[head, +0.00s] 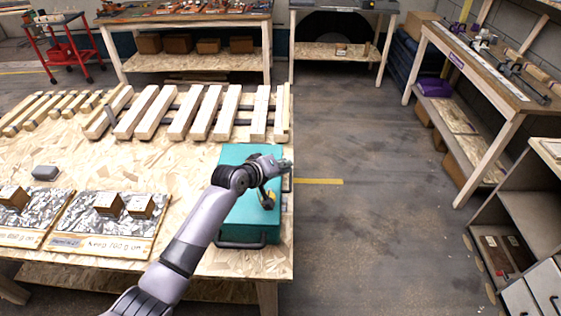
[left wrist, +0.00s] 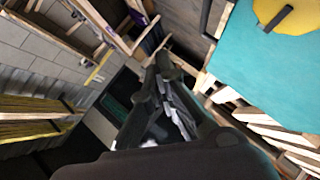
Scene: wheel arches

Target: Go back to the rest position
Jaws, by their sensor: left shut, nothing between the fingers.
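My left gripper (head: 284,164) reaches out over the teal case (head: 247,225) at the right end of the table. It is shut and holds nothing. In the left wrist view the gripper (left wrist: 163,65) fills the middle, and the teal case (left wrist: 268,62) shows at the upper right with a round yellow part on it. In the head view part of the case is hidden behind my left arm. My right gripper is in neither view.
The chipboard table (head: 110,160) bears wooden bars (head: 205,112), foil-covered trays (head: 108,225) with small brown boxes, and a grey object (head: 45,172). A workbench (head: 490,75) and shelves stand at the right. The floor (head: 370,220) between is clear.

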